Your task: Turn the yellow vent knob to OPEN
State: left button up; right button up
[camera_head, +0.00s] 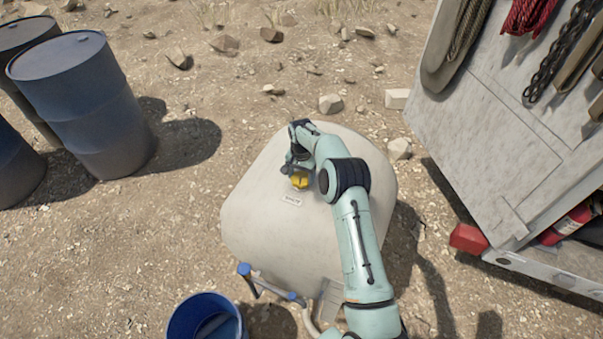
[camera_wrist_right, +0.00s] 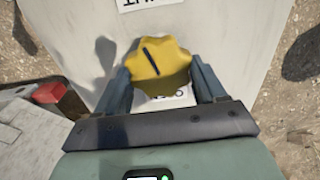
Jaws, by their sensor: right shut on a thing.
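The yellow vent knob (camera_head: 299,180) is on top of the pale tank (camera_head: 255,225). In the right wrist view the knob (camera_wrist_right: 157,65) has a lobed rim and a dark pointer line, tilted, running from upper left to lower right. My right gripper (camera_wrist_right: 160,80) has one finger on each side of the knob and is shut on it; in the head view the gripper (camera_head: 294,170) reaches it from above. A white label partly shows below the knob, its lettering mostly hidden by the gripper. Another label (camera_wrist_right: 150,3) is cut off at the top. My left gripper is not in view.
Blue barrels (camera_head: 85,105) stand at the upper left. A blue bucket (camera_head: 205,318) and a pipe with blue ends (camera_head: 268,283) are at the tank's front. A grey panel with hanging ropes and chain (camera_head: 500,120) stands at the right. Stony ground lies around.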

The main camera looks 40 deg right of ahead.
jog(key=shift+w+r+n+p, duration=0.15)
jog(key=shift+n+p, duration=0.15)
jog(key=shift+n, duration=0.7)
jog(key=n, duration=0.2)
jog(key=shift+n, duration=0.3)
jog(key=n, duration=0.5)
jog(key=shift+a+n, duration=0.15)
jog(key=shift+n, duration=0.15)
jog(key=n, duration=0.6)
jog(key=shift+a, duration=0.1)
jog(key=n, duration=0.4)
jog(key=shift+n, duration=0.4)
jog(key=n, duration=0.3)
jog(key=shift+n, duration=0.3)
jog(key=n, duration=0.4)
jog(key=shift+s+a, duration=0.1)
jog(key=shift+s, duration=0.1)
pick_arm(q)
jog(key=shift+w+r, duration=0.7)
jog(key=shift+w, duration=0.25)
pick_arm(e)
jog(key=shift+n, duration=1.9)
